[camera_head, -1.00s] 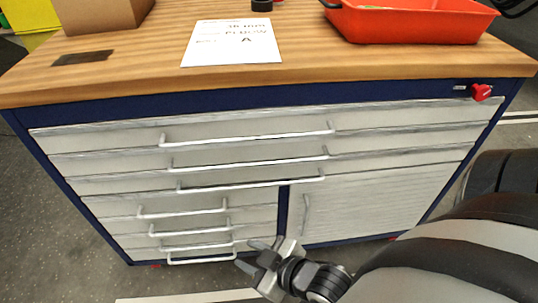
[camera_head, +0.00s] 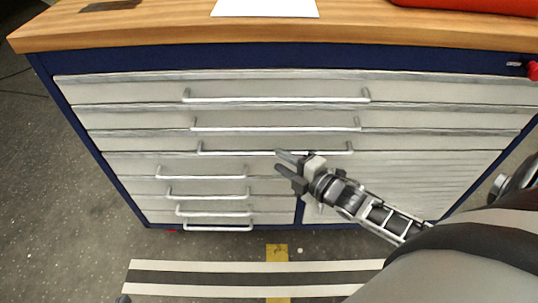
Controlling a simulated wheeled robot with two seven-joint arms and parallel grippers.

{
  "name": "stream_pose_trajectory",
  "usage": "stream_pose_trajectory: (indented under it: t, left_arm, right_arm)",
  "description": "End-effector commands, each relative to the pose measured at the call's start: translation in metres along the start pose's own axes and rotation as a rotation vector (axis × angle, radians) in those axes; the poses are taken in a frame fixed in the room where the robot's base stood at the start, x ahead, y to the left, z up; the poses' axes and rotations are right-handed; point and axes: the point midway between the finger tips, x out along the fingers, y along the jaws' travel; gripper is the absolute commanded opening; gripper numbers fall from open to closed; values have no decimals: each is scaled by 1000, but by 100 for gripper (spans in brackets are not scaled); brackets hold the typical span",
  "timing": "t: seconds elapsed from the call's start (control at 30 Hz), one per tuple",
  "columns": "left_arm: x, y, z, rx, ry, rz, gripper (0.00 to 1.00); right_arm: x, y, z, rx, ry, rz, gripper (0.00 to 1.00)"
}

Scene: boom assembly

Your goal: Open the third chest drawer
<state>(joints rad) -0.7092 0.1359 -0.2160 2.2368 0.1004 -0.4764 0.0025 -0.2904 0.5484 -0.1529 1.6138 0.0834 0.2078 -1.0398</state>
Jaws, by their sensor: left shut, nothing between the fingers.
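The chest has a blue frame and pale drawer fronts. The third wide drawer (camera_head: 130,142) from the top is closed flush, with a long light bar handle (camera_head: 230,152). My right gripper (camera_head: 279,161) reaches in from the right in front of this handle. Its two dark fingers stand apart with a gap, so it is open. The upper fingertip overlaps the bar in the picture; whether it touches cannot be told. The gripper hides part of the handle's right half. A small dark tip at the bottom left edge seems to be my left gripper (camera_head: 123,299); the rest is out of frame.
Two wide drawers with bar handles (camera_head: 275,98) lie above, and several narrow drawers (camera_head: 205,195) below left. A slatted door (camera_head: 430,170) is below right. The wooden top (camera_head: 160,30) holds white paper (camera_head: 265,7) and a red bin (camera_head: 470,4). Floor in front shows stripes (camera_head: 200,277).

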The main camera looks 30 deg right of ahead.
Motion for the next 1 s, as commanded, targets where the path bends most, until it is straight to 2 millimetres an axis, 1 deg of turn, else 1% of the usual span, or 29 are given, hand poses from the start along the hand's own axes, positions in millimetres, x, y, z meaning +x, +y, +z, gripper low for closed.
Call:
stream_pose_trajectory:
  t: [0.03, 0.1, 0.2, 0.3, 0.47, 0.7, 0.77, 0.8, 0.83, 1.0]
  left_arm:
    - [1, 0, 1, 1, 3, 0, 0]
    - [2, 0, 1, 2, 6, 0, 0]
    - [2, 0, 0, 4, 13, 1, 0]
    - [1, 0, -2, 6, 19, 2, 0]
    - [1, 0, -2, 8, 20, 3, 0]
    - [1, 0, -1, 8, 16, 4, 0]
    - [1, 0, 0, 8, 14, 4, 0]
    - [1, 0, 0, 8, 13, 4, 0]
    - [1, 0, 0, 8, 13, 4, 0]
    - [1, 1, 1, 7, 11, 4, 0]
  right_arm:
    - [12, 0, 0, -1, 0, 4, 33]
    - [25, 0, 0, -1, 0, 3, 33]
    - [38, -1, 0, 1, 0, 2, 33]
    - [48, 0, 0, 1, 0, 1, 33]
    - [54, 0, 0, 1, 0, 0, 33]
    - [54, 0, 0, 1, 0, 0, 33]
    - [54, 0, 0, 2, 0, 0, 17]
    - [54, 0, 0, 2, 0, 0, 5]
    - [54, 0, 0, 2, 0, 0, 0]
    - [54, 0, -1, 2, 0, 0, 0]
